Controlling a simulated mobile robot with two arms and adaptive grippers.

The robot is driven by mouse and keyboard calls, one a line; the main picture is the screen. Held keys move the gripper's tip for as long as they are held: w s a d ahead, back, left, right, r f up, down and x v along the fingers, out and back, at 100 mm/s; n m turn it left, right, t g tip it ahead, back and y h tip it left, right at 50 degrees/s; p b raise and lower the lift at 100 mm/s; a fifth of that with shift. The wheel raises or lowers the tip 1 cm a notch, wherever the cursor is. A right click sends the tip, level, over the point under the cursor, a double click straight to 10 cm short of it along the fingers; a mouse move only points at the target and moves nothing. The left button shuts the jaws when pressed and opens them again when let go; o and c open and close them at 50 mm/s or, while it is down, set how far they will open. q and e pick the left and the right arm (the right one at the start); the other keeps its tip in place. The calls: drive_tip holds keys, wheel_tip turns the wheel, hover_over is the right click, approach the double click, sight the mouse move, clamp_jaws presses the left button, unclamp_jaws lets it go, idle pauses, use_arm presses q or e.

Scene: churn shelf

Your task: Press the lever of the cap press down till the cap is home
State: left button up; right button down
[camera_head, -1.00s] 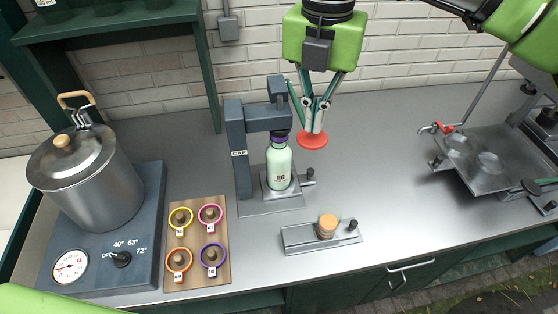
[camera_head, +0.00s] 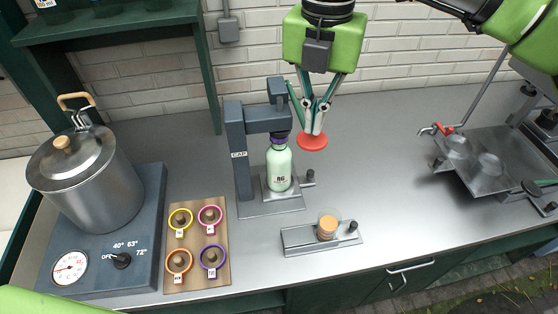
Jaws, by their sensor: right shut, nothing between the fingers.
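The dark grey cap press (camera_head: 240,155) stands mid-counter, its head over a pale green bottle (camera_head: 279,170). A purple cap (camera_head: 279,138) sits at the bottle's top, close under the head; whether it is fully seated I cannot tell. A red round pad (camera_head: 312,142), seemingly the lever's end, shows right of the head. The lever's bar is mostly hidden or hard to separate from my fingers. My right gripper (camera_head: 316,128) points down, shut and empty, its fingertips at the red pad's top; contact looks likely but is not certain. My left gripper is out of view.
A steel pot (camera_head: 90,180) on a heater stands left, beside a wooden board (camera_head: 197,272) with coloured rings. A small metal fixture (camera_head: 300,237) with a cork-coloured piece lies in front of the press. A steel tray (camera_head: 475,165) is at right. Counter between is clear.

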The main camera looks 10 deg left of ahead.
sight(313, 139)
drive_tip(key=shift+f, duration=0.15)
drive_tip(key=shift+f+b, duration=1.55)
drive_tip(key=shift+b, duration=0.1)
drive_tip(key=shift+s+f+b, duration=0.1)
drive_tip(key=shift+f+b, duration=0.75)
drive_tip(key=shift+f, duration=0.1)
drive_tip(key=shift+f+b, duration=0.7)
drive_tip(key=shift+b, duration=0.1)
drive_tip(key=shift+s+f, duration=0.15)
drive_tip(key=shift+f, duration=0.05)
drive_tip(key=shift+r, duration=0.1)
